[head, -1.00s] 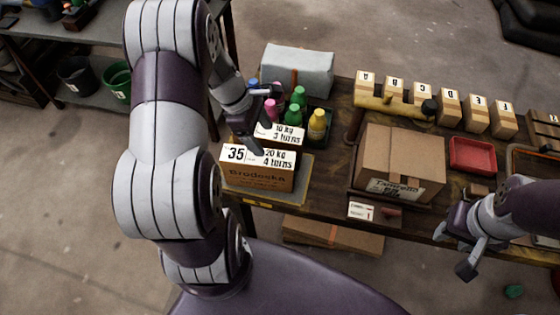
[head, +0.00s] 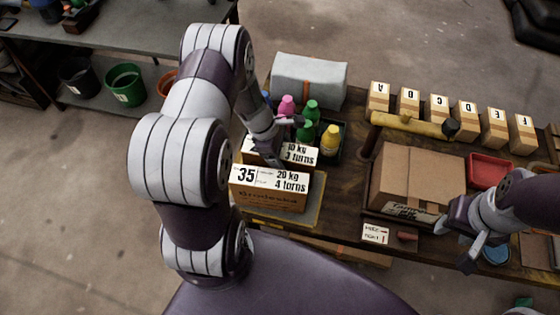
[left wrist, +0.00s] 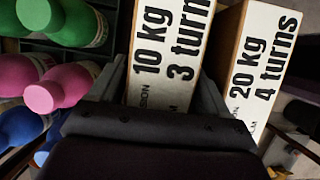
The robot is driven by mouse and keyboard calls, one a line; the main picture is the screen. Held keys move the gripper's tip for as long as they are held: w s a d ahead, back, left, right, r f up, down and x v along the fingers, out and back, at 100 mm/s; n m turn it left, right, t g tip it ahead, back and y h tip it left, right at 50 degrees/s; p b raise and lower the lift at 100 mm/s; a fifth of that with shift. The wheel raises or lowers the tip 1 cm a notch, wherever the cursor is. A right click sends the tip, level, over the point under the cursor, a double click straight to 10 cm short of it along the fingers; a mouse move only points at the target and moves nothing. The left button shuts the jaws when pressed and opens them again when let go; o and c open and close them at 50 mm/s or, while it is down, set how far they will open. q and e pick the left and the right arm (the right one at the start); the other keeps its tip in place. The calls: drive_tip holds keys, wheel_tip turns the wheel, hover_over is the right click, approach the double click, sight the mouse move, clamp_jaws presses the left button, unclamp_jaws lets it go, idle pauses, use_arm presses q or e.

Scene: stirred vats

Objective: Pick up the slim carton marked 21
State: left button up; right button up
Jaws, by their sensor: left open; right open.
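The slim carton (head: 303,153) has a white label reading 10 kg, 3 turns. Its number is mostly covered by my left gripper; only what looks like a 2 shows. It stands just behind the carton marked 35 (head: 270,195), labelled 20 kg, 4 turns. My left gripper (head: 285,138) is open at the slim carton's top. In the left wrist view the slim carton (left wrist: 165,50) lies between the two open fingers, and the 35 carton (left wrist: 258,65) is beyond the right finger. My right gripper (head: 468,248) is open and empty at the table's front right.
Bottles (head: 330,140) in pink, green and yellow stand close behind the slim carton. A grey-white case (head: 310,78) is at the back. A large cardboard box (head: 420,178), a red tray (head: 488,170) and several small lettered boxes (head: 465,118) are to the right.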

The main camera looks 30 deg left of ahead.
use_arm(q)
drive_tip(key=c, duration=1.3)
